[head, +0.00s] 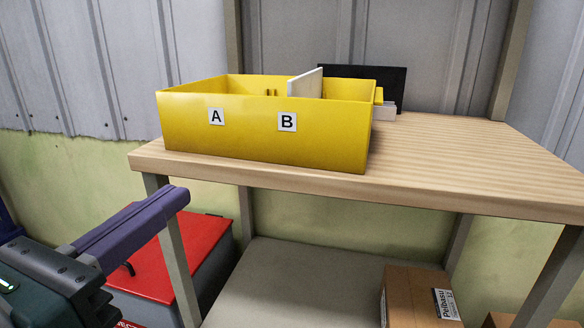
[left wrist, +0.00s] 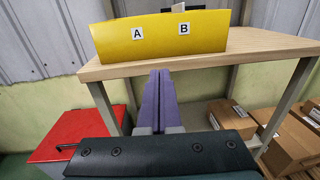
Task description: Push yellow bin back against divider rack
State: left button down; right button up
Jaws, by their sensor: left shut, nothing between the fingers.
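The yellow bin (head: 265,137) stands upright near the front edge of the wooden table, with labels A and B on its front wall. It also shows in the left wrist view (left wrist: 160,42). A white divider panel (head: 305,83) shows at its middle. Behind the bin is what looks like the divider rack (head: 390,85), a black panel with a pale base, mostly hidden by the bin. I cannot tell whether they touch. My left gripper (head: 182,194), with purple fingers, is shut and empty. It is in front of and below the bin, apart from it, and shows in the left wrist view (left wrist: 158,76).
The wooden table (head: 480,165) is clear to the right of the bin. A red-lidded box (head: 178,255) stands below at the left. A corrugated wall (head: 350,30) is behind.

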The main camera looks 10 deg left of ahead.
aim_at(247, 142)
pick_arm(q)
jog(key=w, duration=0.4)
jog(key=w+d, duration=0.1)
jog(key=w, duration=0.8)
jog(key=shift+w+d+r, duration=0.1)
jog(key=shift+w+d, duration=0.05)
jog(key=shift+w, duration=0.15)
